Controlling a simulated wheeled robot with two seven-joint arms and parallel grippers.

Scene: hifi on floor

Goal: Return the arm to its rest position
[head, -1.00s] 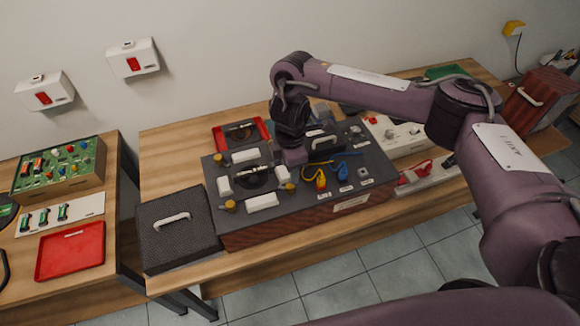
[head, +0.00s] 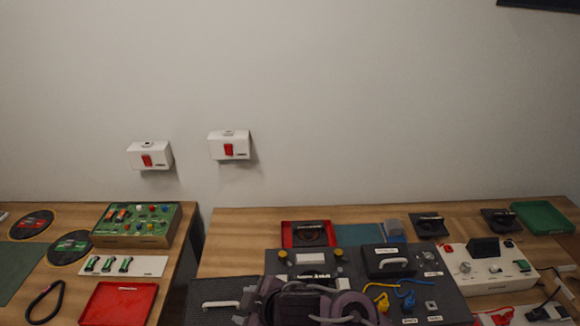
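My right arm (head: 345,305) is folded at the bottom middle of the head view, in front of the dark equipment panel (head: 440,290). Its purple and black links cover the panel's lower left part. The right gripper's fingers cannot be made out, so I cannot tell whether they are open or shut. My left gripper does not show. On the panel's uncovered part are a black block with a white handle (head: 394,265), a yellow plug (head: 382,302) and a blue plug (head: 407,300).
A grey case (head: 222,290) stands left of the panel, and a white device (head: 485,268) right of it. A red tray (head: 290,240) and green tray (head: 543,217) lie behind. The left table holds a green circuit board (head: 137,224) and red tray (head: 119,304). A gap separates the tables.

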